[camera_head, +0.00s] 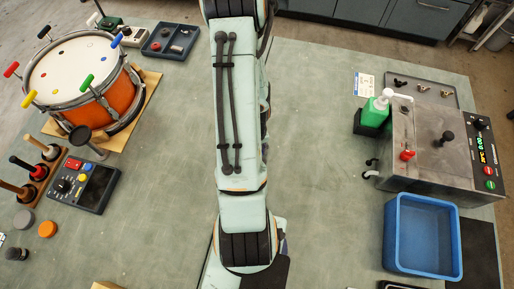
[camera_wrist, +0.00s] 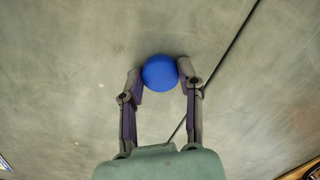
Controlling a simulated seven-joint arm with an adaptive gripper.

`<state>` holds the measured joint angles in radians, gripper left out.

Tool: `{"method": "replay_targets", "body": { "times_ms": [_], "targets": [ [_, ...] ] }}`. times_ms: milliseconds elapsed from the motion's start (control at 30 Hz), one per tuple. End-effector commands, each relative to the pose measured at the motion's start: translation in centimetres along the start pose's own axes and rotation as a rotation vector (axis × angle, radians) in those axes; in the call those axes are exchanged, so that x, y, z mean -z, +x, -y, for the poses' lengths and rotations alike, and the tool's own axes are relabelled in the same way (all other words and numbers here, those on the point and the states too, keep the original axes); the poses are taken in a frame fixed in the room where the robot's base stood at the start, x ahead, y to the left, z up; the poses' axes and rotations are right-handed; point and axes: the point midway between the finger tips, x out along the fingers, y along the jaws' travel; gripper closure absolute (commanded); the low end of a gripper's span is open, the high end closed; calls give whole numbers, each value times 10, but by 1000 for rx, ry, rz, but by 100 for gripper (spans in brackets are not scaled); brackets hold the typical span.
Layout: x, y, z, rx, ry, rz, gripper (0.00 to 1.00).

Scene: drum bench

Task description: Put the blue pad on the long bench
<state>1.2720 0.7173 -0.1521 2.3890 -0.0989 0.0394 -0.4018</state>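The blue pad (camera_wrist: 160,72) is a small round disc between my gripper's fingertips in the wrist view. My gripper (camera_wrist: 161,80) has a finger against each side of it and looks shut on it. Whether the pad touches the surface below cannot be told. In the head view my arm hides the gripper and the pad. Two grey-green bench tops show there, a left one (camera_head: 165,190) and a right one (camera_head: 320,150). Which is the long bench is not clear. A dark straight gap (camera_wrist: 230,55) between surfaces runs to the right of the pad in the wrist view.
The left top holds an orange drum (camera_head: 108,100), a control box (camera_head: 92,185), mallets, and grey (camera_head: 24,219) and orange (camera_head: 47,229) pads.

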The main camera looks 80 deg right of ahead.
Motion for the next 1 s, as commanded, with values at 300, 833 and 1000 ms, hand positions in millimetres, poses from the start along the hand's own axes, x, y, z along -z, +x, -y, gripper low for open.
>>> {"method": "replay_targets", "body": {
  "times_ms": [300,833,1000],
  "targets": [
    [0,0,0,0,0,0,39],
    [2,-76,0,-3,-1,-8,39],
    [1,-106,0,-2,-1,-5,39]
  ]
}}
